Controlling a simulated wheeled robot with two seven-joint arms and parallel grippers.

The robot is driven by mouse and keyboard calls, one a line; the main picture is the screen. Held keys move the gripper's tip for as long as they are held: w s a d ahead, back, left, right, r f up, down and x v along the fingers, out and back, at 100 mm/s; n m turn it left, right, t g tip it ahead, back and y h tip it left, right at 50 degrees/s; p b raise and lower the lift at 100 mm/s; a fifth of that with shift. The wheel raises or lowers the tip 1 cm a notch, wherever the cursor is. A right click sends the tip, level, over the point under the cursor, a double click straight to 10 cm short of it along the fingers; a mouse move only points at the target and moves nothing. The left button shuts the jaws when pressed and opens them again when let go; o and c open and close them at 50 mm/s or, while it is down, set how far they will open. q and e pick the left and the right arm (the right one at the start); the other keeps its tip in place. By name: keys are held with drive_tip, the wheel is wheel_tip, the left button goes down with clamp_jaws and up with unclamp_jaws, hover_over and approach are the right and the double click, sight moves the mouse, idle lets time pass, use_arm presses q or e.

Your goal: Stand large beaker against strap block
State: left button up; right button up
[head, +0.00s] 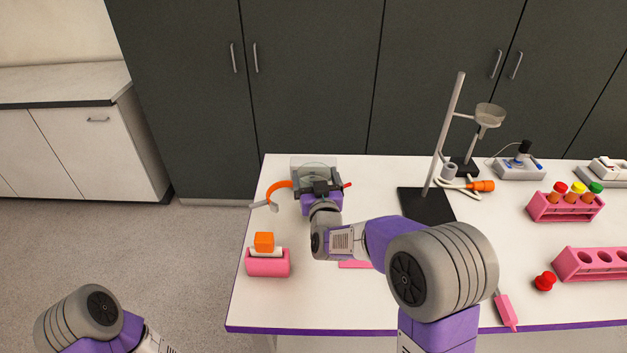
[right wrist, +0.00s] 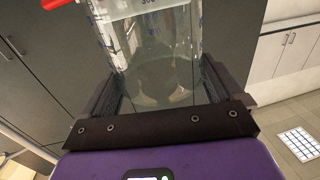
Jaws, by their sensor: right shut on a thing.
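The large beaker (head: 314,169) is clear glass and is near the table's back left corner. My right gripper (head: 321,188) is shut on it from the near side. In the right wrist view the beaker (right wrist: 160,50) stands between the two dark fingers, its printed marks near the top edge. My left gripper is out of view.
A pink holder with an orange-topped item (head: 268,264) stands at the table's front left. A stand with a dark base (head: 426,205) is right of the beaker. Pink racks (head: 566,209) and a red cap (head: 545,281) are further right.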

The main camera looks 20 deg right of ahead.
sight(312, 171)
drive_tip(key=w+f, duration=0.1)
drive_tip(key=w+f+b, duration=0.1)
drive_tip(key=w, duration=0.1)
drive_tip(key=shift+w+d+f, duration=0.2)
drive_tip(key=shift+w, duration=0.05)
drive_tip(key=shift+r, duration=0.1)
drive_tip(key=o, duration=1.3)
drive_tip(key=shift+o, duration=0.2)
drive_tip(key=shift+s, duration=0.1)
drive_tip(key=s+a+p, duration=0.1)
drive_tip(key=s, duration=1.1)
drive_tip(key=shift+a, duration=0.2)
drive_tip(key=shift+w, duration=0.1)
